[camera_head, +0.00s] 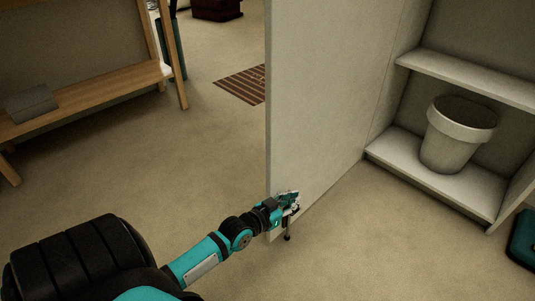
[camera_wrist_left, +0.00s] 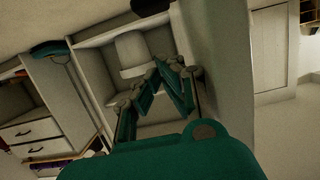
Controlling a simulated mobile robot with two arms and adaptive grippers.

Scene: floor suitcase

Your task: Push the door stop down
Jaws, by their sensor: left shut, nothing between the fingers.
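The pale door (camera_head: 318,110) stands upright in the middle of the head view, its free edge toward me. The door stop (camera_head: 288,237) shows as a small dark peg low on the door near that edge. My left gripper (camera_head: 292,199) is at the lower edge of the door, just above the peg. It covers the upper part of the stop, and I cannot tell whether it touches it. In the left wrist view the fingers (camera_wrist_left: 160,72) are shut and empty, beside the door (camera_wrist_left: 225,55). My right gripper is not in view.
A white shelf unit (camera_head: 460,72) with a grey bin (camera_head: 455,140) stands to the right of the door. A wooden bench (camera_head: 90,100) with a grey box (camera_head: 32,103) is at the left. A striped mat (camera_head: 243,84) lies behind; the floor between is clear.

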